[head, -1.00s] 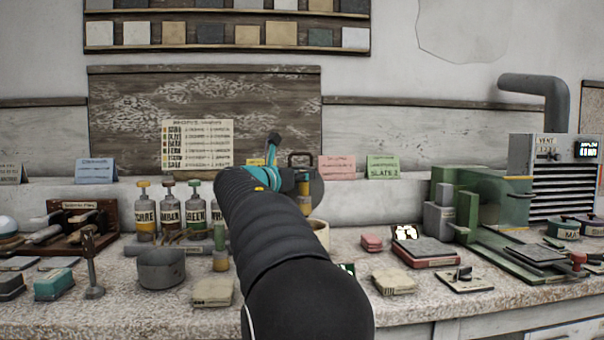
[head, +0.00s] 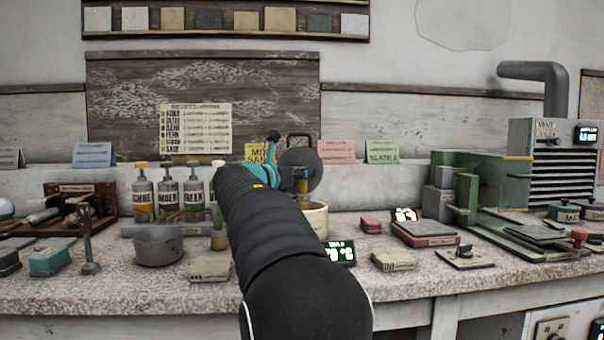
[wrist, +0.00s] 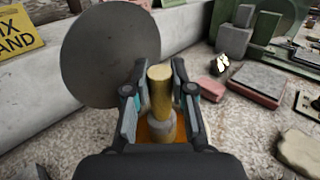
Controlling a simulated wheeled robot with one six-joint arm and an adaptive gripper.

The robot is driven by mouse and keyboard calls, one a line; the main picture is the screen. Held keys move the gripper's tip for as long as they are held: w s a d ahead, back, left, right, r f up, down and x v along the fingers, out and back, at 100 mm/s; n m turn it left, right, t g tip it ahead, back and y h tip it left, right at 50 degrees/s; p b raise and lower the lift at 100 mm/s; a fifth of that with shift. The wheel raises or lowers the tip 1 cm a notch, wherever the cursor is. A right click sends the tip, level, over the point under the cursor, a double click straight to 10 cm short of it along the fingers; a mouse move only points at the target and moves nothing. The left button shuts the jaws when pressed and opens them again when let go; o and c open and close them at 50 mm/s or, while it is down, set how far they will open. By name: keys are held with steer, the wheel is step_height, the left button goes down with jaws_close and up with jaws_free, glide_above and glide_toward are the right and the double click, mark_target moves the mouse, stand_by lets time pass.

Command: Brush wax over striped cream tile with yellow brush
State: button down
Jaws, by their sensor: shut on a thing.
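My gripper (wrist: 160,92) is shut on the yellow brush (wrist: 160,77), whose thick handle stands upright between the fingers. A pale collar shows below the handle, and the bristles are hidden. Amber wax (wrist: 152,132) shows around the brush's lower end. In the head view my gripper (head: 303,176) is above the cream pot (head: 316,222), partly hidden by my arm. I cannot tell whether the brush touches the wax. A cream slab (head: 394,260) lies right of the pot and another cream slab (head: 210,268) lies left; I cannot make out stripes on either.
A grey disc (wrist: 110,54) stands close to my gripper's left in the wrist view. Labelled bottles (head: 168,197) and a grey bowl (head: 159,247) stand left. A lit display (head: 340,253) stands before the pot. A green machine (head: 485,205) is at right.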

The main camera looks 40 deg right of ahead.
steer(key=shift+f+b, duration=0.35)
steer(key=shift+f, duration=0.2)
stand_by(1.2)
steer(key=shift+r, duration=0.15)
step_height(320, 180, up, 5)
steer(key=p, duration=0.5)
steer(key=shift+r+p, duration=0.5)
steer(key=shift+r, duration=0.4)
